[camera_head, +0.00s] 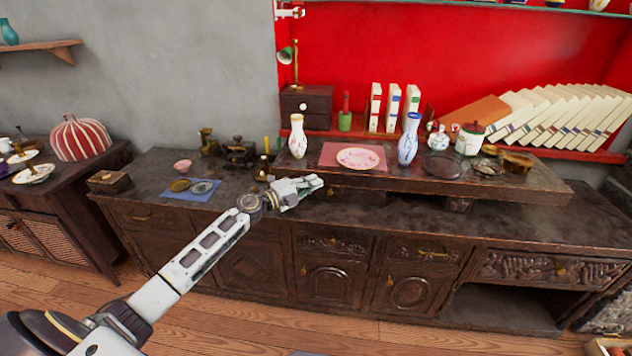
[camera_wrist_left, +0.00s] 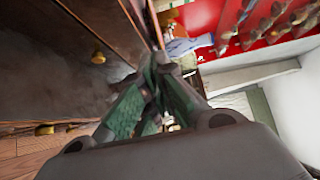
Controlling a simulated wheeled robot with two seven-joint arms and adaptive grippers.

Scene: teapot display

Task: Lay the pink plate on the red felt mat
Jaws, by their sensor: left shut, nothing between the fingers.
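The pink plate (camera_head: 360,158) lies flat on the red felt mat (camera_head: 330,155) on the raised shelf of the dark cabinet. The plate is pale pink with a darker pattern, and its right rim comes close to the mat's right edge. My left gripper (camera_head: 318,183) is shut and empty, in front of the raised shelf and a little lower left of the plate. In the left wrist view its green-padded fingers (camera_wrist_left: 152,100) are together with nothing between them. My right gripper is not in view.
A white vase (camera_head: 298,137) stands left of the mat and a blue-white vase (camera_head: 408,140) stands right of it. The lower cabinet top (camera_head: 420,220) is clear at front.

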